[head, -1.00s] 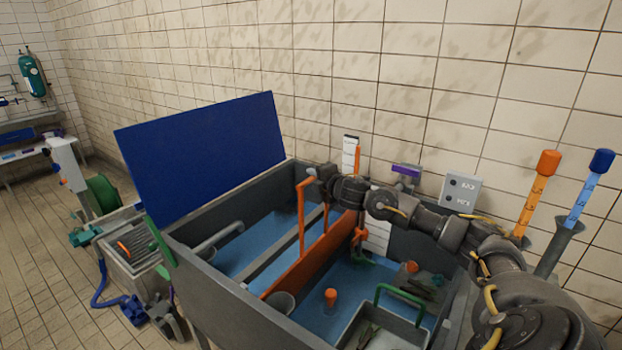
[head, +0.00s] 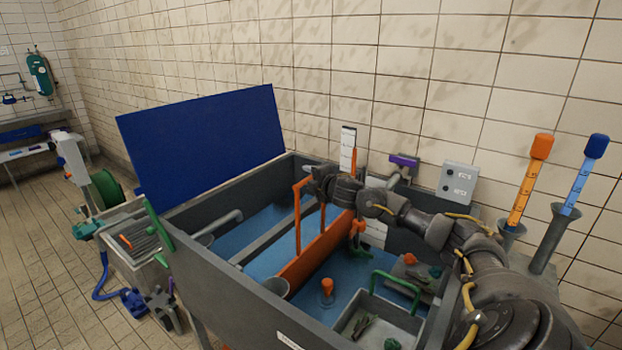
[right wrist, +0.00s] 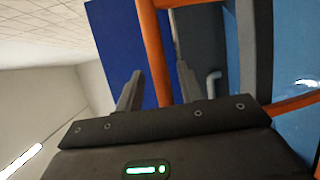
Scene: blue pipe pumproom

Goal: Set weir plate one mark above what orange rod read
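The orange weir plate (head: 318,246) stands across the grey tank, with an upright orange handle (head: 298,222) on top. An orange pointer (head: 354,159) stands against a white scale board (head: 348,138) at the back wall; its marks are too small to read. My right gripper (head: 313,183) is at the top of the handle. In the right wrist view an orange handle bar (right wrist: 153,45) passes between the fingers (right wrist: 158,85), with gaps beside it. The orange rod (head: 525,186), marked with graduations, stands tilted in a grey holder at the right. My left gripper is out of view.
A blue rod (head: 581,182) stands in a second holder (head: 553,235). A grey tray with a green handle (head: 397,285) and an orange-topped peg (head: 327,288) are in the tank's front right. A blue panel (head: 210,140) rises at the tank's left. A grey switch box (head: 459,182) is on the wall.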

